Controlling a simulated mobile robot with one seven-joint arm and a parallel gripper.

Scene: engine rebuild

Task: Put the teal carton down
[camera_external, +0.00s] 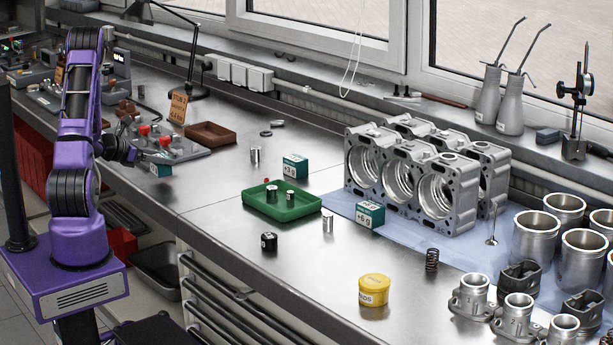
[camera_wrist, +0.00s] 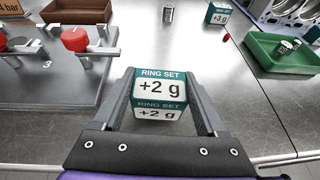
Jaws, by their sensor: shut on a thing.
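My gripper (camera_wrist: 160,98) is shut on a teal and white carton (camera_wrist: 160,87) marked "RING SET +2 g". The carton sits between the two fingers, its labelled top and front faces toward the wrist camera. In the external view the carton (camera_external: 161,170) is at the end of my purple arm, near the front edge of the bench (camera_external: 215,180). I cannot tell whether its underside touches the bench. Two similar teal cartons stand on the bench: "+3 g" (camera_external: 295,167) behind the green tray, and "+6 g" (camera_external: 370,215) by the blue mat.
A grey fixture with red knobs (camera_wrist: 75,40) is close on the left. A brown tray (camera_external: 211,134) lies behind it. The green tray (camera_external: 282,211) holds small metal cylinders. Another metal cylinder (camera_wrist: 168,14) stands farther back. Bare steel lies right of the held carton.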

